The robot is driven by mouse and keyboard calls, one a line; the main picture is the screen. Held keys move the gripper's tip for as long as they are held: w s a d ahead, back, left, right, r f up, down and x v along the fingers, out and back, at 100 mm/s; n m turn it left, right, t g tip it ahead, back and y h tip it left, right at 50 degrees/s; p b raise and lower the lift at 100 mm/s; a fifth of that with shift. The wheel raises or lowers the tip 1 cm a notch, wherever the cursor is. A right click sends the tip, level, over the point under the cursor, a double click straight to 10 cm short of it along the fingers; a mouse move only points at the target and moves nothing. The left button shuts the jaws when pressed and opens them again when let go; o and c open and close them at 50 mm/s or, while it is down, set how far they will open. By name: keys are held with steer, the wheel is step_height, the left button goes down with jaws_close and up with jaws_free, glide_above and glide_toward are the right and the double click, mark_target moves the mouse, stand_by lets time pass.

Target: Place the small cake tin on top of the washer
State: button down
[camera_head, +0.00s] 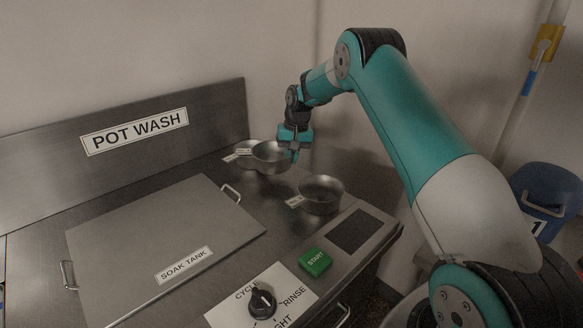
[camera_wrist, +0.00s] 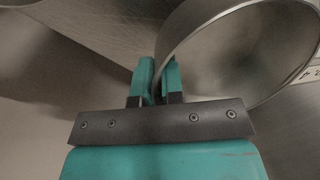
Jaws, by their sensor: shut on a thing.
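My gripper (camera_head: 294,156) is over the back of the steel washer top (camera_head: 215,172). It is shut on the rim of a round metal cake tin (camera_head: 270,158), at the tin's right side. In the wrist view the two teal fingers (camera_wrist: 160,75) pinch the wall of this cake tin (camera_wrist: 235,50), which looks empty and roughly level. I cannot tell whether its base touches the surface. Another tin (camera_head: 242,148) is just behind it, partly hidden. A third tin (camera_head: 321,194) stands nearer, to the right. Their labels are too small to read.
A soak tank lid (camera_head: 160,235) with two handles covers the left of the top. A green START button (camera_head: 314,262), a dark panel (camera_head: 354,231) and a cycle knob (camera_head: 262,301) are at the front. A POT WASH backboard (camera_head: 215,110) stands behind. A blue bin (camera_head: 548,190) is at right.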

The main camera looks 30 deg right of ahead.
mark_target(290, 176)
steer(key=shift+f+p, duration=0.35)
steer(key=shift+f, duration=1.85)
steer(key=shift+f, duration=0.15)
steer(key=c, duration=1.2)
jaws_free()
steer(key=shift+c, duration=0.2)
